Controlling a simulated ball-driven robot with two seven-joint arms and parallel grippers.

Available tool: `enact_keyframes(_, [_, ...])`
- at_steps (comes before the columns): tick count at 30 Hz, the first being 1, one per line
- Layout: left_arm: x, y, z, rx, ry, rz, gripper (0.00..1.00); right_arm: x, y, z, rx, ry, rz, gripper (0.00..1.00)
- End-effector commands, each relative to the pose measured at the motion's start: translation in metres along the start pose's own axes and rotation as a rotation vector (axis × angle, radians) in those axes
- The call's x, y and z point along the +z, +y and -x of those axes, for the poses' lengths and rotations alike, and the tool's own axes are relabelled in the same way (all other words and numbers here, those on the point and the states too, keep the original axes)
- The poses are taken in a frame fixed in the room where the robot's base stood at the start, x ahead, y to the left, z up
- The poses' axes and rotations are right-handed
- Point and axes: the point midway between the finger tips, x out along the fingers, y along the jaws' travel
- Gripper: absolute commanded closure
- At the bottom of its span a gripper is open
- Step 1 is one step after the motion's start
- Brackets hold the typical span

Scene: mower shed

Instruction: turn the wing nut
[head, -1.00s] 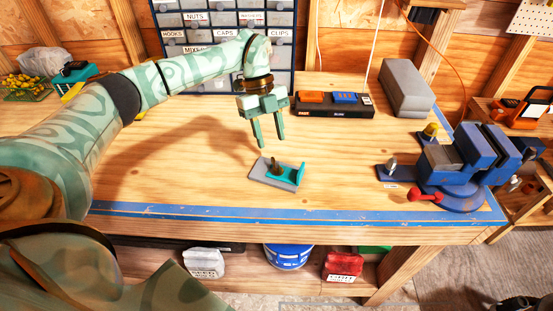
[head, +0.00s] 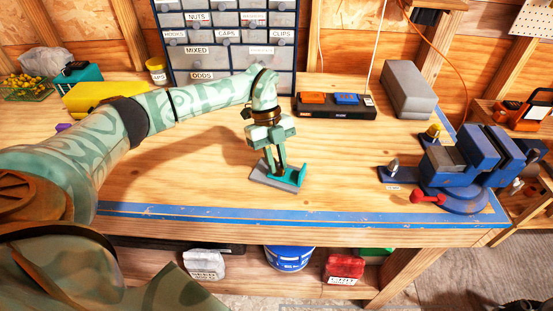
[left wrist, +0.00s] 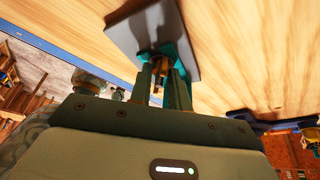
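The grey block (head: 262,181) with a teal bracket (head: 299,175) on it lies tilted to the view near the bench's front edge. My left gripper (head: 275,173) points down over the block, its fingers close together around the wing nut. In the left wrist view the brownish wing nut (left wrist: 159,72) shows between the fingertips (left wrist: 162,78), with the grey block (left wrist: 133,27) and the teal bracket (left wrist: 186,57) beyond. The fingers look shut on it; the contact is partly hidden. My right gripper is out of view.
A blue vise (head: 462,165) with a red handle stands at the right of the bench. A black tray (head: 335,112) with orange and blue items and a grey box (head: 407,88) lie behind. A drawer cabinet (head: 225,55) stands at the back. The bench middle is clear.

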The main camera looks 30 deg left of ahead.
Motion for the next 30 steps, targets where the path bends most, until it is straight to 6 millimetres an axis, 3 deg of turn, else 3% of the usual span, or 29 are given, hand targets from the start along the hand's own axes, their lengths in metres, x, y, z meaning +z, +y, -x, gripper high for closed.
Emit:
enact_keyframes(11, [0.000, -0.002, 0.002, 0.032, -0.002, -0.082, 1.00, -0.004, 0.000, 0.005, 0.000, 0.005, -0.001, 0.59])
enact_keyframes(30, [-0.002, -0.006, 0.002, 0.224, -0.003, -0.542, 1.00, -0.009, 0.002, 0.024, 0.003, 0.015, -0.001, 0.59])
